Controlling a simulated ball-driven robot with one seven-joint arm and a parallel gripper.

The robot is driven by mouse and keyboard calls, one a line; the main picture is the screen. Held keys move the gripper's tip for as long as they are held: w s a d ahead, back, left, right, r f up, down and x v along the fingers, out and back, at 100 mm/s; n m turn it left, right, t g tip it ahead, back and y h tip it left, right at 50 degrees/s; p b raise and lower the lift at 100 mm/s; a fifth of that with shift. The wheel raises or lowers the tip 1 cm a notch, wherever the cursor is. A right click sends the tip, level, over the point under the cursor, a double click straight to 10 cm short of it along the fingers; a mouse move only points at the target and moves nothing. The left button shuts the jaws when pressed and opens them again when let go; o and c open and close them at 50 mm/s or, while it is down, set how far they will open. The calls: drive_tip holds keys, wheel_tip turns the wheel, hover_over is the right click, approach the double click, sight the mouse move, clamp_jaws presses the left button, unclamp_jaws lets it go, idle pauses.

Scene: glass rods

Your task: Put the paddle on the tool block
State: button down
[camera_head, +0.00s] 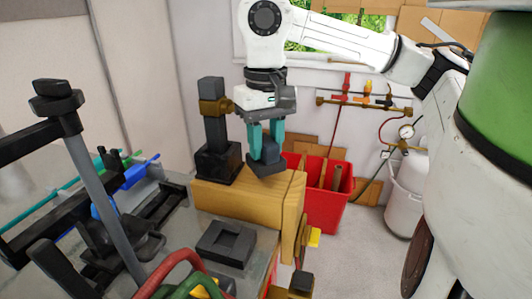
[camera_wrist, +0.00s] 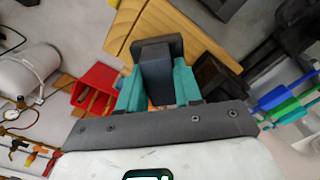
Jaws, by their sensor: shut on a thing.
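The paddle (camera_head: 265,163) is a dark grey piece with a blocky handle and a wider flat end pointing down. My gripper (camera_head: 265,136) has two teal fingers closed on its handle. The paddle also shows between the fingers in the wrist view (camera_wrist: 157,70). A yellowish wooden block, which I take as the tool block (camera_head: 245,204), lies below it at the table's far edge. The block also shows in the wrist view (camera_wrist: 125,28). The paddle's lower end is over or at the block's far right part; I cannot tell whether they touch.
A black stand with a brass clamp (camera_head: 213,107) rises close left of my gripper. A dark block with a square recess (camera_head: 222,243) lies nearer on the table. Red and green hoses (camera_head: 170,272) are in front. A red bin (camera_head: 327,205) stands beyond the wooden block.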

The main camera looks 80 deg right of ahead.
sight(266, 156)
drive_tip(key=shift+f, duration=1.45)
drive_tip(key=shift+f, duration=0.2)
drive_tip(key=c, duration=0.8)
unclamp_jaws()
drive_tip(key=shift+r, duration=0.1)
drive_tip(key=shift+o, duration=0.2)
drive_tip(key=shift+r, duration=0.1)
wheel_tip(266, 156, up, 12)
drive_tip(key=shift+r, duration=0.1)
